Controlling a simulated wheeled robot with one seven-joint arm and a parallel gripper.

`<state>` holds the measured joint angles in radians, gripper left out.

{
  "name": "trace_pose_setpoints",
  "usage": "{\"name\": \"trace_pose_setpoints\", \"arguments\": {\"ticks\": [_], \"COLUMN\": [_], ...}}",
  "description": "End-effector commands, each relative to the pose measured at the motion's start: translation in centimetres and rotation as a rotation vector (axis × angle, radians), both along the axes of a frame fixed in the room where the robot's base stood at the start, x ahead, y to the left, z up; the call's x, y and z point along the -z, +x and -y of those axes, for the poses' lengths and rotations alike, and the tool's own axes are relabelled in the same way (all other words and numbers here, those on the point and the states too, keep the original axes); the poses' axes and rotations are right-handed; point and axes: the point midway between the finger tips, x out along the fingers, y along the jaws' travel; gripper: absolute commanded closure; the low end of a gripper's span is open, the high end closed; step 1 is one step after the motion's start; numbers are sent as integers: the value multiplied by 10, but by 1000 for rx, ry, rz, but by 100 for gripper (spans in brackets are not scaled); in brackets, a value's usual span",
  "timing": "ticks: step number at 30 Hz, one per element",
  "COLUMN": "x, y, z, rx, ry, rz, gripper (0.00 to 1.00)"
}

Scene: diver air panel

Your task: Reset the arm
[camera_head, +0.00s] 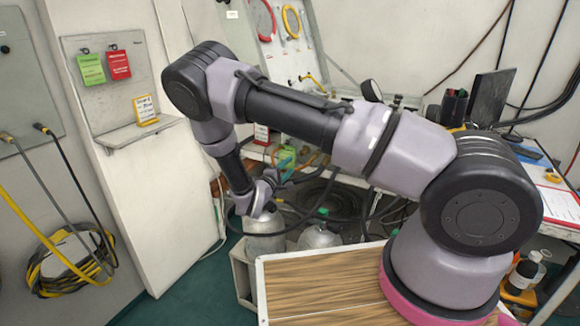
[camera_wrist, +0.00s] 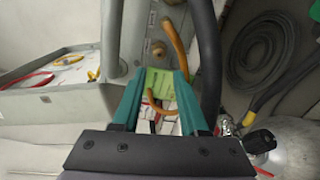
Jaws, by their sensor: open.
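My gripper (camera_wrist: 160,76) is open in the wrist view, its two teal fingers spread apart. In the head view my arm bends down from its raised elbow, and the gripper (camera_head: 292,174) is small and partly hidden near the back bench. A green tag (camera_wrist: 158,82) shows between the fingers in the wrist view, with a red and white label below it. Nothing is clearly held; I cannot tell whether the fingers touch the tag. An orange curved piece (camera_wrist: 174,42) rises just beyond the fingertips.
A wooden-topped surface (camera_head: 325,282) lies under my arm. Gas cylinders (camera_head: 265,243) stand behind it. Green and red tags (camera_head: 92,69) hang on the left wall panel, above a small shelf with a yellow card (camera_head: 146,109). A yellow hose (camera_head: 70,262) hangs at far left. Teal floor is clear.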

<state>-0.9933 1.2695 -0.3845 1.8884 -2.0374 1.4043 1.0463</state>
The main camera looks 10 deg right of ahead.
Motion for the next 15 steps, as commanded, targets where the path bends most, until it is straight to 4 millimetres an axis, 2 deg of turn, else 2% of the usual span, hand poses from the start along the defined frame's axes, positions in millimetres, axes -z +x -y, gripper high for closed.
{"name": "trace_pose_setpoints", "arguments": {"ticks": [5, 8, 11, 15], "x": [-2, -14, -41, -88], "y": [0, 0, -4, -21], "z": [1, 11, 32, 73], "rx": [6, 55, 167, 383], "ry": [3, 27, 85, 218], "rz": [1, -1, -9, -43], "gripper": [57, 57, 57, 57]}}
